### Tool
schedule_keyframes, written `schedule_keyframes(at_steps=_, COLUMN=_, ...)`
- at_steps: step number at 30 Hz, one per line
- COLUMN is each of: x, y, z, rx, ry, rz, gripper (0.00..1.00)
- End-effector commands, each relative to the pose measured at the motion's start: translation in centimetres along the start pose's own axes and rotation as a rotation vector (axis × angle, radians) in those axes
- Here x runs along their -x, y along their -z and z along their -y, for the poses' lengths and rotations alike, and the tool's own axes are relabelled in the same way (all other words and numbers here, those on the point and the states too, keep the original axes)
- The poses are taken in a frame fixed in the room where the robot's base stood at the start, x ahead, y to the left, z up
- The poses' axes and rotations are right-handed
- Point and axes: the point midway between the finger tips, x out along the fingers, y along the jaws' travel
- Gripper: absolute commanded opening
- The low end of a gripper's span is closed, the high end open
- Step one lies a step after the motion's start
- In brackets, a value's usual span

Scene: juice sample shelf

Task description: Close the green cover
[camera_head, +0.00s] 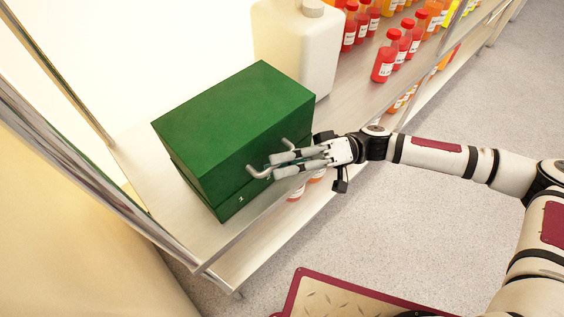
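A green box (222,165) stands on the metal shelf on the left. Its green cover (235,105) lies over the top, with a seam along the left side; I cannot tell whether it is fully shut. A grey bent handle (259,173) sticks out from the front face. My gripper (273,166) reaches in from the right at this handle. Its two fingers are apart, with a gap between them, and overlap part of the handle. I cannot tell whether they touch it.
A white jug (300,45) stands right behind the box. Several juice bottles (386,58) line the shelf (262,235) farther back, with more on a lower level. A metal post (75,135) rises at the left. A red-rimmed tray (345,297) is at the bottom.

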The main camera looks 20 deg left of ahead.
Motion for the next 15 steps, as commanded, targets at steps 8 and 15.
schedule_keyframes(at_steps=8, x=1.5, y=0.0, z=-0.1, rx=0.000, ry=-0.003, rz=-0.001, gripper=0.18)
schedule_keyframes(at_steps=15, x=6.3, y=0.1, z=-0.1, rx=0.000, ry=-0.006, rz=-0.003, gripper=0.18)
